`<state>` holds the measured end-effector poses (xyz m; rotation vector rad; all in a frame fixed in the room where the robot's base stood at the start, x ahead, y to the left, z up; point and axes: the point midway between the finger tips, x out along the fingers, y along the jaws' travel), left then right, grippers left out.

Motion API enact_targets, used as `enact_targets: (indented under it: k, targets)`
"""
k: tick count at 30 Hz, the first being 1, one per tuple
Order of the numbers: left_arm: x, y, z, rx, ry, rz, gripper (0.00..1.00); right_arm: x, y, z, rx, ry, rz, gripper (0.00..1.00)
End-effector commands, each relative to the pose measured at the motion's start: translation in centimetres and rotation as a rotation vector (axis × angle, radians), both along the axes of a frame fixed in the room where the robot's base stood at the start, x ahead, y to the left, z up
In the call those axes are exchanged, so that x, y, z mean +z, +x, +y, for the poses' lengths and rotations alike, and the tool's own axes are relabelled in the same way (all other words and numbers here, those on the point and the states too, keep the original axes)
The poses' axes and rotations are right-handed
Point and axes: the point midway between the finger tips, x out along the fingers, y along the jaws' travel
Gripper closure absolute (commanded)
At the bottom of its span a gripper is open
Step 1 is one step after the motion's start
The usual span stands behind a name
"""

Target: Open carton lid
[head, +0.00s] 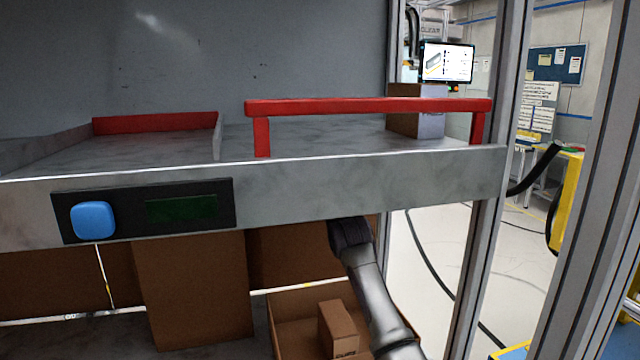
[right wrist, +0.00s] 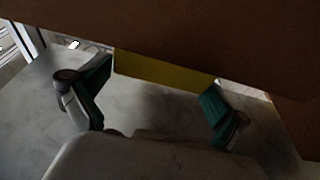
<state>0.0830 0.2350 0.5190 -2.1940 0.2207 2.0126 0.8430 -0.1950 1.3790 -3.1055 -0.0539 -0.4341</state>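In the right wrist view a brown cardboard carton surface (right wrist: 210,35) fills the top, with a flat yellow strip (right wrist: 165,72) along its lower edge. My right gripper (right wrist: 158,78) is open, its two teal-padded fingers spread apart on either side of the yellow strip. I cannot tell whether they touch the carton. In the head view my right arm rises from the bottom right and its dark end (head: 350,234) is just under the shelf edge; the fingertips are hidden there. Brown cartons (head: 192,290) stand below the shelf. My left gripper is not in view.
A metal shelf (head: 370,172) with a red rail (head: 370,105) spans above the cartons. Its front has a blue button (head: 93,220) and a dark green display (head: 182,208). An open carton (head: 290,320) holds a small box (head: 337,330) beside my right arm.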

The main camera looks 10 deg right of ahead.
Motion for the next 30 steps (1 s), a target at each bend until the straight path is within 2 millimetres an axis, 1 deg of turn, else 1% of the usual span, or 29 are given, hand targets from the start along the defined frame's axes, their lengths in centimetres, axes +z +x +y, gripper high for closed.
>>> enact_targets:
  k: [1, 8, 13, 17, 24, 30]
  targets:
    - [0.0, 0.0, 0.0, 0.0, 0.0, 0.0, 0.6, -0.4, 0.1, 0.0, 0.0, 0.0, 0.006, 0.0]
    - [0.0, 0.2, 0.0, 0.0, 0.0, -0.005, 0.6, -0.7, 0.0, 0.0, 0.0, -0.001, 0.013, 0.0]
    - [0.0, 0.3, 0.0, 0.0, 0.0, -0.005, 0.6, -1.2, -1.0, -0.1, -0.001, -0.001, 0.014, 0.0]
    - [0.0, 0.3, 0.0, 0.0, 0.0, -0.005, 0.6, -1.7, -2.8, -0.1, -0.001, -0.002, 0.014, 0.0]
    - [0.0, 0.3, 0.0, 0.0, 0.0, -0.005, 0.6, -2.7, -7.2, -0.2, 0.0, -0.001, 0.011, 0.0]
    - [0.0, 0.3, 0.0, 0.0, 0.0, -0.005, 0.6, -3.3, -10.3, -0.4, 0.0, -0.001, 0.009, 0.0]
